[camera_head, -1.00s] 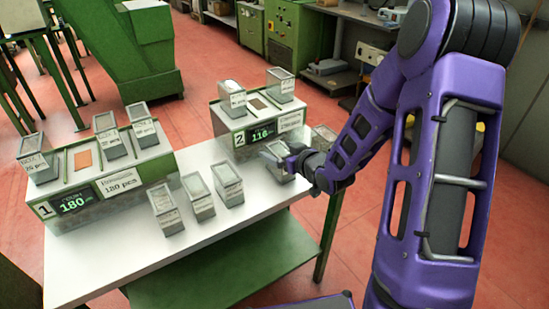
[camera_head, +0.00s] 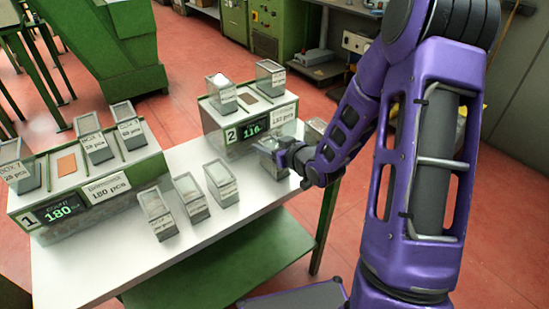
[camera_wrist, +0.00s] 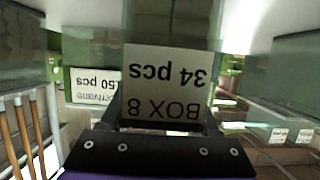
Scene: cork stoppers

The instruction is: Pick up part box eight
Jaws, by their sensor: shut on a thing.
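Part box eight (camera_wrist: 165,85) is a grey, see-through box with a white label reading "BOX 8, 34 pcs", upside down in the wrist view. In the head view the box (camera_head: 267,144) is at the right part of the white table, in front of station 2, partly hidden by my gripper (camera_head: 284,155). My gripper is shut on the box. I cannot tell whether the box's bottom touches the table.
Three similar boxes (camera_head: 190,197) stand in a row on the white table (camera_head: 115,262), left of my gripper. Green station 1 (camera_head: 115,180), reading 180, is at left. Station 2 (camera_head: 215,125), reading 116, stands close behind box eight. Another box (camera_head: 315,130) is just right of it.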

